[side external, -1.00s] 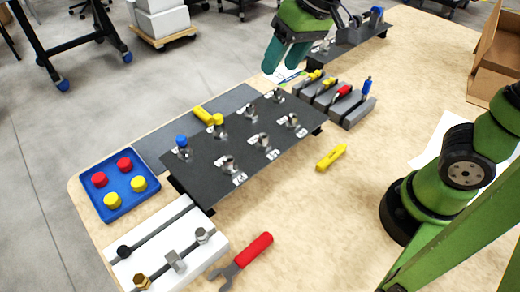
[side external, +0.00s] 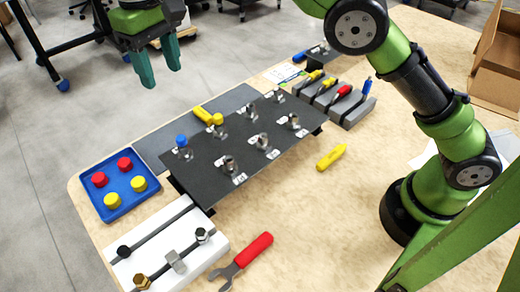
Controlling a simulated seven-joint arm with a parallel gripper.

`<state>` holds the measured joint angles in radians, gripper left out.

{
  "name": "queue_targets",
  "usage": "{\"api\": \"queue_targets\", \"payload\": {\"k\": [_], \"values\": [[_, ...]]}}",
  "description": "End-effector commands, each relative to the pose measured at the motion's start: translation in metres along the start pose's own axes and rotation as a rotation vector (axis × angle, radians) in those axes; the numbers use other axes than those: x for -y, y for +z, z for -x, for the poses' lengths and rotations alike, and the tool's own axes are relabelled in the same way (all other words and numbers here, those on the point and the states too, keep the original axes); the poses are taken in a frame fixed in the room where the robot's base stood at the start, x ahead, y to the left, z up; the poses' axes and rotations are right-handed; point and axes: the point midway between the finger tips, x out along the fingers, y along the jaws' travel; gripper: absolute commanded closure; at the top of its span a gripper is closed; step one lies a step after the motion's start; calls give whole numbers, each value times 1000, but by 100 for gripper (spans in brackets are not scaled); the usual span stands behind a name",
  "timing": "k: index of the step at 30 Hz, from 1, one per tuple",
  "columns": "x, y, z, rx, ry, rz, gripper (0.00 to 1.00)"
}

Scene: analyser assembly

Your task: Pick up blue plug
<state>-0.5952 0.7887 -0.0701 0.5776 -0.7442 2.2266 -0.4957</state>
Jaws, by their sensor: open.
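The blue plug (side external: 182,141) sits upright on a metal fitting at the left corner of the black panel (side external: 205,170). My gripper (side external: 161,77) is in the air at the upper left, with its two teal fingers pointing down and a gap between them. It is open and empty. In the picture it is above and a little left of the blue plug, clearly apart from it.
A blue tray (side external: 128,208) with red and yellow plugs lies left of the panel. A white block with bolts (side external: 150,245) and a red-handled tool (side external: 245,258) are in front. A grey tool rack (side external: 352,112) and yellow tool (side external: 331,157) are to the right.

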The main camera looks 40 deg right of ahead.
Motion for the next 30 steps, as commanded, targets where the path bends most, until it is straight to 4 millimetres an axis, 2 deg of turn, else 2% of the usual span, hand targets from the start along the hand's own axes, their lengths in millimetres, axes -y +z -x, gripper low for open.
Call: {"api": "queue_targets", "payload": {"k": [7,18,26,30], "values": [[0,1,-30,2,-2,6,47],[0,0,-100,0,-2,4,47],[0,1,-120,0,-2,4,47],[0,2,-141,1,-2,4,47]]}}
